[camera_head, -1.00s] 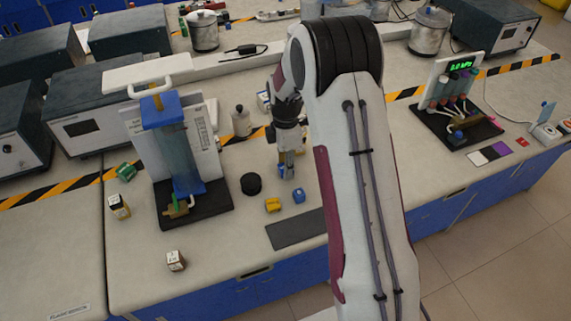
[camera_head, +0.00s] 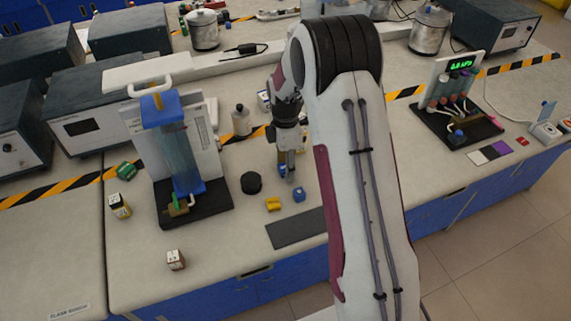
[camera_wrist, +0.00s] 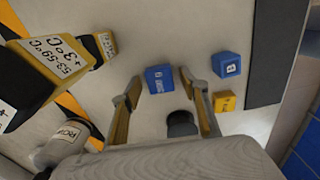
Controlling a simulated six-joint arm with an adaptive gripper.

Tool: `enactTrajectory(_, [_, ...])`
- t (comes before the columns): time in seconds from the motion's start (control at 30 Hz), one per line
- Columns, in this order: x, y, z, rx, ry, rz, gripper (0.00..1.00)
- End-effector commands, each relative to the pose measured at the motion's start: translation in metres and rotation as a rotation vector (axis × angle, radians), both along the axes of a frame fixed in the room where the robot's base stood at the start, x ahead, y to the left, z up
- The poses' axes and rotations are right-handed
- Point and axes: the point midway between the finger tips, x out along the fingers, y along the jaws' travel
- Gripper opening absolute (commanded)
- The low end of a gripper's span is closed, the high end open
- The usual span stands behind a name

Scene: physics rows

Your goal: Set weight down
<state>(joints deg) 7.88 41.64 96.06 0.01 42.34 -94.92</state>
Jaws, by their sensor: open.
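A small blue block with a white label (camera_wrist: 159,78) lies on the pale bench. It sits between the spread fingertips of my gripper (camera_wrist: 161,88), with a gap visible on each side. In the head view my gripper (camera_head: 287,172) points down at the bench, and a bit of the blue block (camera_head: 282,170) shows beside the fingers. A second blue block (camera_head: 299,194) and a yellow block (camera_head: 273,204) stand apart, nearer the front; they also show in the wrist view as the blue cube (camera_wrist: 228,65) and yellow block (camera_wrist: 224,102).
A black round piece (camera_head: 251,183) stands left of my gripper. Further left is the blue-topped column apparatus (camera_head: 184,150) on a black base. A white bottle (camera_head: 241,121) stands behind.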

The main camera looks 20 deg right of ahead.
Motion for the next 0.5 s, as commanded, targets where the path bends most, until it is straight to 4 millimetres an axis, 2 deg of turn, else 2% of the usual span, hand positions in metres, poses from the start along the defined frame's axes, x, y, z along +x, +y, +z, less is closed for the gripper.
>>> enactTrajectory(0.27, [0.001,0.000,0.023,0.000,-0.004,0.000,0.44])
enactTrajectory(0.5, [0.003,-0.003,0.053,0.000,-0.004,0.000,0.44])
